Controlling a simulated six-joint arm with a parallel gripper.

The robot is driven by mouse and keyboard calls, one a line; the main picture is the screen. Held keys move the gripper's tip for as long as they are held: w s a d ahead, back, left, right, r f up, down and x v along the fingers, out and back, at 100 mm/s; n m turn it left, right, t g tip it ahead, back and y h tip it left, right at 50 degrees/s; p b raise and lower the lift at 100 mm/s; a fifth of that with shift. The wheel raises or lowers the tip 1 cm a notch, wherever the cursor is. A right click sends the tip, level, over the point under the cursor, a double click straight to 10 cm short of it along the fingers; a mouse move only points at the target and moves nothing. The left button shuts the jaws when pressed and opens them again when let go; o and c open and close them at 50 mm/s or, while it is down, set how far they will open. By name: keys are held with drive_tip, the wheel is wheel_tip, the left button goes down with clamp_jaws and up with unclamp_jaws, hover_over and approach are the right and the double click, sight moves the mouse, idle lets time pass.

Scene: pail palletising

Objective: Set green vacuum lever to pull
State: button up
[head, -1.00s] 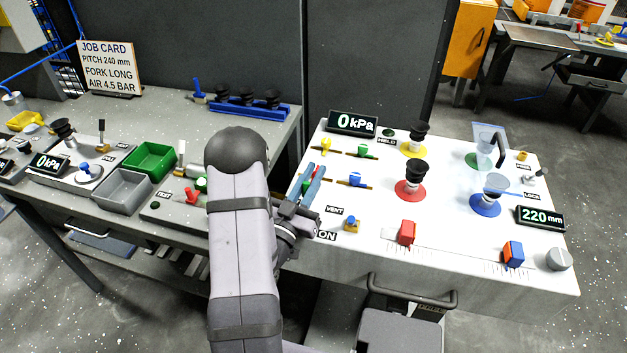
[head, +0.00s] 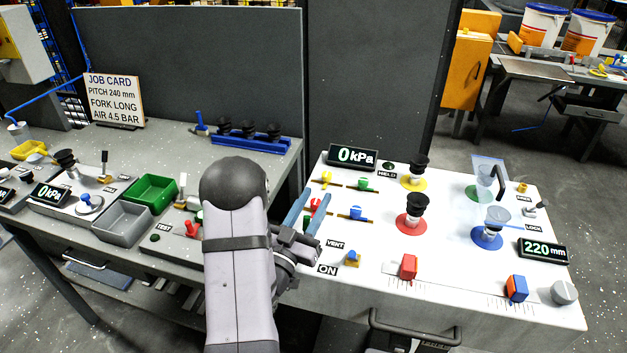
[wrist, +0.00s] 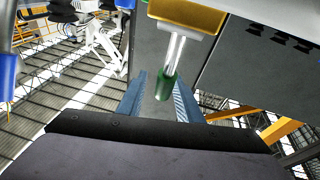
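The green lever (head: 362,185) stands in its brass slot on the white panel, below the kPa display (head: 352,156). In the wrist view, a green-tipped metal lever (wrist: 166,82) hangs from a yellow block between my finger tips. My gripper (head: 305,216) has its two blue fingers apart, left of the green lever in the head view. My gripper (wrist: 160,95) is open in the wrist view, and I cannot tell whether a finger touches the green tip.
A yellow lever (head: 326,178) and a blue lever (head: 356,212) stand near the green one. Suction cups on yellow, red (head: 411,222), green and blue discs stand to the right. Red (head: 408,266) and orange-blue blocks sit at the front. The display reads 0 kPa.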

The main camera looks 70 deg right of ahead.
wheel_tip(320, 180, up, 8)
drive_tip(key=shift+f, duration=0.2)
idle(0.3)
drive_tip(key=shift+c, duration=0.3)
